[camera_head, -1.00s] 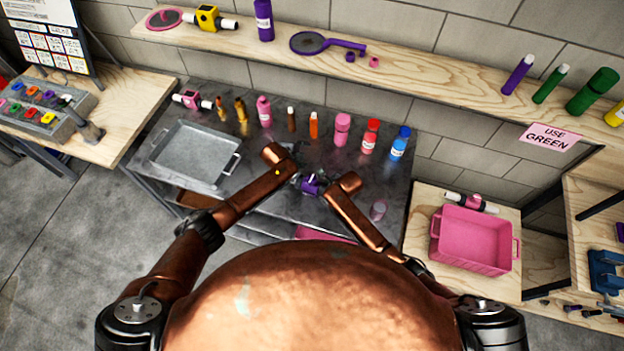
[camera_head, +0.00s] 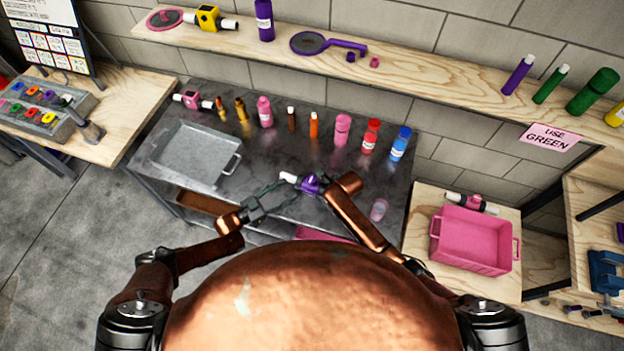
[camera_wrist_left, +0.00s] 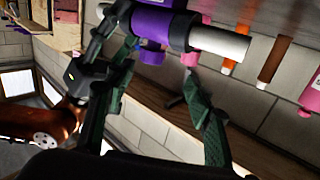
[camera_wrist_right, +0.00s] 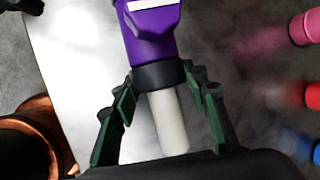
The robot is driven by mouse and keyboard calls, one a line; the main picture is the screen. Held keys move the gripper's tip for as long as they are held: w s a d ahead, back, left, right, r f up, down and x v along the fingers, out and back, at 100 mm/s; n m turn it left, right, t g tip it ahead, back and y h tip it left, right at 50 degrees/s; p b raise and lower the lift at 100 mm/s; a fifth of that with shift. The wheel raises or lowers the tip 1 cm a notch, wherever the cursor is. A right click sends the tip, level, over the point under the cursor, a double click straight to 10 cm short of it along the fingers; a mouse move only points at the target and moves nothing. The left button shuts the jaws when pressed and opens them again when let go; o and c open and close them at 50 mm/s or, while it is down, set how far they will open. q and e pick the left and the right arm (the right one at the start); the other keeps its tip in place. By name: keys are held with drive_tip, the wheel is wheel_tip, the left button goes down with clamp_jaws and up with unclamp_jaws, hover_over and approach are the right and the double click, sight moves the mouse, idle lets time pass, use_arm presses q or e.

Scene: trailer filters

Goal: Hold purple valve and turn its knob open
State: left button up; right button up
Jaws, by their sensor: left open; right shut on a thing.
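The purple valve (camera_head: 309,185) is held above the dark metal table, its white pipe end (camera_head: 289,177) pointing left. My right gripper (camera_head: 324,187) is shut on it; in the right wrist view its fingertips (camera_wrist_right: 158,74) close on the black collar, with another white pipe end (camera_wrist_right: 168,122) between the fingers. My left gripper (camera_head: 271,196) is open and empty, left of the valve and apart from it. In the left wrist view the valve's purple body (camera_wrist_left: 160,22) and white pipe (camera_wrist_left: 220,42) lie beyond the spread fingers (camera_wrist_left: 160,62).
A grey tray (camera_head: 157,157) sits on the table's left. Several bottles, including a red one (camera_head: 370,137), line its back. A pink crate (camera_head: 472,262) is on the right side table. A shelf (camera_head: 425,78) runs behind.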

sight(312, 178)
use_arm(q)
drive_tip(key=shift+h, duration=0.3)
drive_tip(key=x, duration=0.7)
drive_tip(key=s+x, duration=0.1)
drive_tip(key=x, duration=0.3)
drive_tip(key=shift+w+d, duration=0.15)
drive_tip(key=shift+d, duration=0.3)
drive_tip(key=shift+c, duration=0.3)
drive_tip(key=c, duration=1.1)
